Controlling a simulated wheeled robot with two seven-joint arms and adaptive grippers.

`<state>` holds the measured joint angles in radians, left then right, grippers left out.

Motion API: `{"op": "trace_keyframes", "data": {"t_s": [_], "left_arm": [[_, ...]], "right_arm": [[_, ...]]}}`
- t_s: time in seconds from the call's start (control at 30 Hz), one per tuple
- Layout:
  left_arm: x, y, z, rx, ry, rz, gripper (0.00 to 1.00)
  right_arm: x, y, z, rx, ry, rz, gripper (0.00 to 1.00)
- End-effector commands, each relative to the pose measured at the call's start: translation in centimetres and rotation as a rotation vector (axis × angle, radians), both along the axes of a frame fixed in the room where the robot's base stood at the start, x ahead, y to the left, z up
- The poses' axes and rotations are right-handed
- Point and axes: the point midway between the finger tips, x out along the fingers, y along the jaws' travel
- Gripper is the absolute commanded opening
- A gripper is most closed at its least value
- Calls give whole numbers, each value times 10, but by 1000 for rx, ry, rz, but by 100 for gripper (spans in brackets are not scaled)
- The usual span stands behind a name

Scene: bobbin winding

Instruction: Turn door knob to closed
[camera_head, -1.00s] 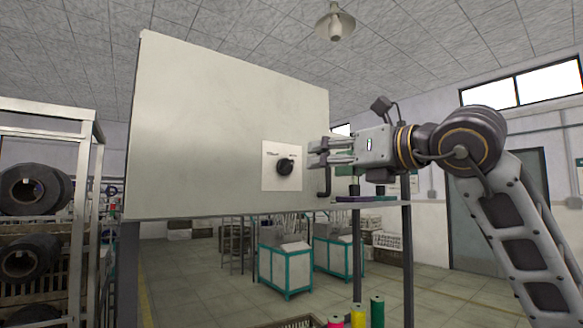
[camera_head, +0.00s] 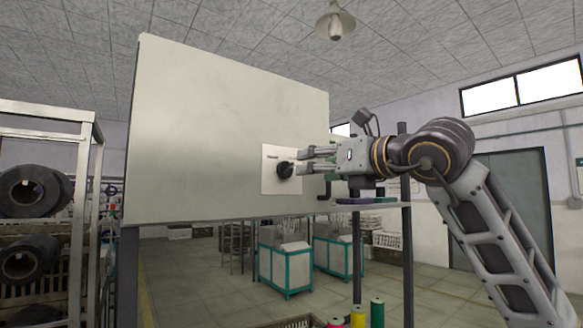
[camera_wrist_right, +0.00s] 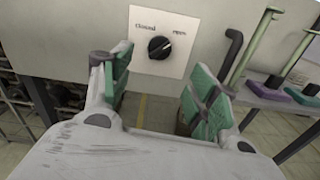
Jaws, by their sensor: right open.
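A black round knob (camera_head: 285,170) sits on a white plate (camera_head: 268,182) on the front of a large pale cabinet (camera_head: 220,120). In the right wrist view, the knob (camera_wrist_right: 160,47) sits between a "Closed" label at left and an "open" label at right. A light mark on it seems to point up and right, toward "open". My right gripper (camera_head: 304,161) is open and empty, its fingertips just right of the knob in the head view. In the right wrist view, its green-padded fingers (camera_wrist_right: 163,75) are spread, with the knob ahead between them. My left gripper is out of view.
A dark handle (camera_head: 324,187) is at the cabinet's right edge. Beside it, a shelf (camera_head: 385,205) holds purple and teal bases with rods. A rack with dark rolls (camera_head: 35,190) stands at left. Colored spools (camera_head: 377,312) are at the bottom.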

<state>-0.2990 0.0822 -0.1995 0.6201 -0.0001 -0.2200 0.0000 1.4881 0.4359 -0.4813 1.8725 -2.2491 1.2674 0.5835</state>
Motion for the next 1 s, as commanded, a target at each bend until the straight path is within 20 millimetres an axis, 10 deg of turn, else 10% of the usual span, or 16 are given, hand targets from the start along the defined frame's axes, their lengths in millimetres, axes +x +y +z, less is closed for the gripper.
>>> {"op": "trace_keyframes", "data": {"t_s": [1.0], "left_arm": [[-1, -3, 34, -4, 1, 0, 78]], "right_arm": [[80, 59, 0, 0, 0, 0, 60]]}}
